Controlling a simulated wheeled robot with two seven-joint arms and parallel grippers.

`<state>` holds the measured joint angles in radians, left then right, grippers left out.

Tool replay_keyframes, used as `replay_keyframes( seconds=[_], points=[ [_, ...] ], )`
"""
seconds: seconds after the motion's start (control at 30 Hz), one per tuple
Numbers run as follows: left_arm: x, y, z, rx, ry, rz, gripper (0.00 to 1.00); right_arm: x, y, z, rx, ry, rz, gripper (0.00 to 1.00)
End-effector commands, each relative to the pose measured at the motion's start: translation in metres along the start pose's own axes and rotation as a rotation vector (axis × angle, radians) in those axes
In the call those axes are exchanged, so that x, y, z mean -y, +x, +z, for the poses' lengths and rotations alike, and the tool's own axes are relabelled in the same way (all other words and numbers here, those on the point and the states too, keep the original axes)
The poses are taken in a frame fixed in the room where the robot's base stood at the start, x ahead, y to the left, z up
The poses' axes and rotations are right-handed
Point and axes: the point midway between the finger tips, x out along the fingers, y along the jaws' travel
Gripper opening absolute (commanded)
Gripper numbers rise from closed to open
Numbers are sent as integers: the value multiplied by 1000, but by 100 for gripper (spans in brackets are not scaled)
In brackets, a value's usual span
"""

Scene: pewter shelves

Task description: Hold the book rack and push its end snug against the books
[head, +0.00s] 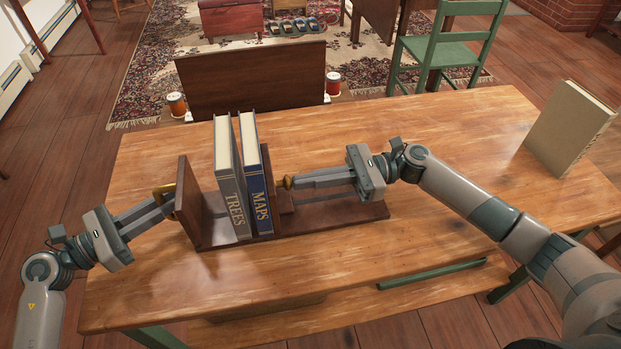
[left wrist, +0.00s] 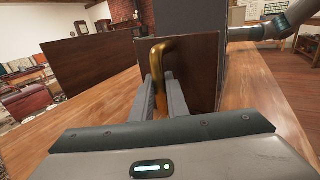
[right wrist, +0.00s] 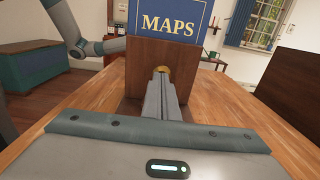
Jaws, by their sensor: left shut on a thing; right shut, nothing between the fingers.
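The wooden book rack (head: 335,215) lies on the table with a tall fixed end panel (head: 190,200) at its left. Two books stand upright in it side by side: the grey TREES book (head: 233,200) and the blue MAPS book (head: 259,200). Bare base shows between the left panel and TREES. My left gripper (head: 168,200) is shut on the brass handle (left wrist: 158,75) of that panel. Contact there is hard to confirm.
The wooden table (head: 430,140) is mostly clear around the rack. A dark wooden panel (head: 250,78) rises behind the far edge, and a green chair (head: 445,45) stands beyond.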

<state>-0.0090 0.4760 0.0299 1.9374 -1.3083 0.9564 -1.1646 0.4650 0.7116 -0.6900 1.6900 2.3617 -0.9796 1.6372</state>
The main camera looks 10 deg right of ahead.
Motion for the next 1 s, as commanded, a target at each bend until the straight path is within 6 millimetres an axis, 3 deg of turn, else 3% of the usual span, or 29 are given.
replay_keyframes(
  seconds=[0.17,0.47,1.0],
  points=[
    [1,0,-1,-1,-1,-3,0,0,4,0,1,0,1,0],
    [2,1,-1,-1,-1,-4,0,0,44,0,3,0,2,0],
    [1,1,-1,-1,-2,-3,0,1,37,0,0,1,-2,0]
  ],
)
